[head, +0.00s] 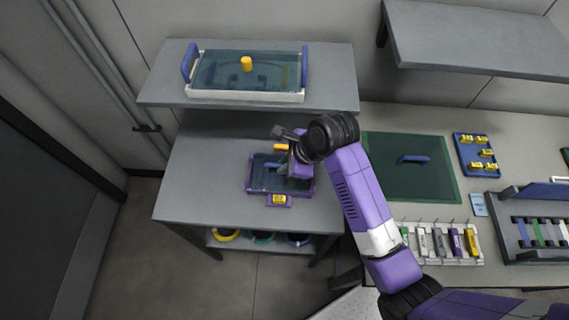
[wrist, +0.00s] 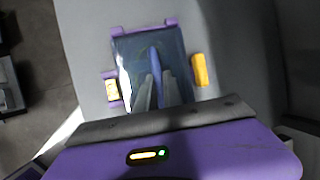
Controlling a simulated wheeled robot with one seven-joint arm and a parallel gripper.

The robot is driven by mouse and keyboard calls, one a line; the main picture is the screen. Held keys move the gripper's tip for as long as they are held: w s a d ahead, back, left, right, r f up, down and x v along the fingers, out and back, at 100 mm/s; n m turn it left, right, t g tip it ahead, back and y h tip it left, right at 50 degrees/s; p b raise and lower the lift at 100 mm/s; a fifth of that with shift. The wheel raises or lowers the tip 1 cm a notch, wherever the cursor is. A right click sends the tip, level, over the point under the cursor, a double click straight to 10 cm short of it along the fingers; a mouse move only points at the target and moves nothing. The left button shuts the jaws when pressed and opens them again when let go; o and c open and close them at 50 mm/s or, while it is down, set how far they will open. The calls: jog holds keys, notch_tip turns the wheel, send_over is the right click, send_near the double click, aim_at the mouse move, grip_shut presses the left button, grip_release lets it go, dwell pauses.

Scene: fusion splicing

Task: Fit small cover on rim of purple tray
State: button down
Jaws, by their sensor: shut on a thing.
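The purple tray (head: 248,183) sits on the lower grey table, with a yellow label on a front tab. Its purple rim (wrist: 144,28) also shows in the wrist view. The small cover (head: 266,178), a clear teal panel with a blue handle, lies over the tray. In the wrist view, the small cover (wrist: 132,58) lies between the tray's purple tabs, looking slightly skewed. My gripper (wrist: 158,82) is shut on its blue handle. In the head view my gripper (head: 283,169) is above the tray, partly hidden by my wrist. I cannot tell whether the cover touches the rim all round.
A white tray (head: 245,95) with a large teal cover stands on the shelf above. A green mat (head: 385,185) lies to the right. The table's front left is clear.

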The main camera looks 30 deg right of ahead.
jog(key=c, duration=1.5)
grip_release()
jog(key=shift+f, duration=0.1)
jog(key=v, duration=1.2)
jog(key=s+a+f+n+t, duration=0.45)
jog(key=s+a+n, duration=0.2)
jog(key=a, duration=0.35)
jog(key=s+d+r+n+t, duration=0.2)
jog(key=s+r+n, duration=0.1)
jog(key=s+n, duration=0.3)
jog(key=s+d+r+n+t+h, duration=0.1)
jog(key=s+d+r+n+t, duration=0.1)
jog(key=s+n, duration=0.4)
jog(key=s+d+r+n+t+h, duration=0.1)
jog(key=s+d+r+n+t, duration=0.1)
jog(key=s+r+n, duration=0.4)
jog(key=shift+s+d+r+p, duration=0.1)
jog(key=shift+s+d+p, duration=0.2)
jog(key=shift+s+d, duration=0.4)
